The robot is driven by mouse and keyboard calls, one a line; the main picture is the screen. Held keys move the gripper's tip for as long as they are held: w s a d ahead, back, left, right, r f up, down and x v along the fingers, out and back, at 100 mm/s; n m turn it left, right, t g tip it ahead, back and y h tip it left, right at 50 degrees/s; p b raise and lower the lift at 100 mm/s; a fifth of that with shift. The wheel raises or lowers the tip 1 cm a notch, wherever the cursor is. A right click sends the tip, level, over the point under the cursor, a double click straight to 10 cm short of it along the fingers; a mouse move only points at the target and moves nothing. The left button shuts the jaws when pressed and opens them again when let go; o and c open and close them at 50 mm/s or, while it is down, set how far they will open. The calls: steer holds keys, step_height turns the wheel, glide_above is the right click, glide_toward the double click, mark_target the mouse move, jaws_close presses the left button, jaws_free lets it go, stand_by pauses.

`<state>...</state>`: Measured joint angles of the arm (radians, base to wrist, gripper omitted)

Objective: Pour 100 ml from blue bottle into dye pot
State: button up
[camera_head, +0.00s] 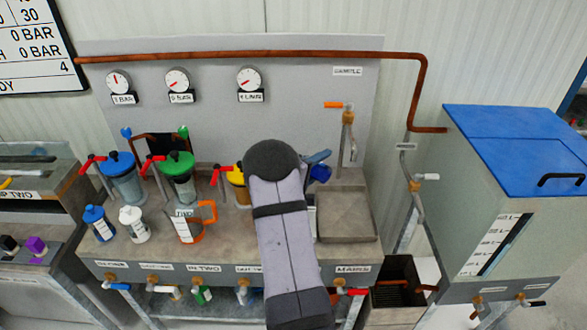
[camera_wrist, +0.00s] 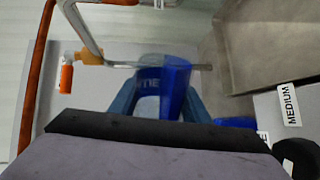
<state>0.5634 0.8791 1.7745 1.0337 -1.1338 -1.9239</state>
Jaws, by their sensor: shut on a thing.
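My gripper (camera_head: 318,158) is at the left side of the grey tray, beyond my forearm. In the wrist view my gripper (camera_wrist: 157,90) has its two blue-grey fingers around a dark blue container (camera_wrist: 176,85). The blue container also shows in the head view (camera_head: 320,174), partly hidden by the arm; I cannot tell if it is the blue bottle or a pot. A small blue-capped bottle (camera_head: 98,224) with a white label stands at the bench's left front. Pots with blue (camera_head: 124,178), green (camera_head: 179,170) and yellow (camera_head: 237,178) tops stand along the back.
A white bottle (camera_head: 134,225) and a clear jug with an orange handle (camera_head: 190,226) stand on the bench. The grey tray (camera_head: 348,238) is right of my arm, below an orange-handled tap (camera_head: 347,118). A large blue-lidded tank (camera_head: 500,200) stands far right.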

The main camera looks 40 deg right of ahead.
steer(key=shift+r+n+p, duration=0.2)
steer(key=shift+n+p, duration=0.1)
steer(key=shift+p, duration=0.3)
stand_by(0.5)
steer(key=shift+f, duration=0.1)
steer(key=f+m+b, duration=0.1)
steer(key=m+b, duration=0.1)
steer(key=b, duration=0.3)
steer(key=shift+s, duration=0.15)
steer(key=shift+s+f+b, duration=0.1)
steer(key=shift+f+b, duration=0.2)
steer(key=shift+b, duration=0.4)
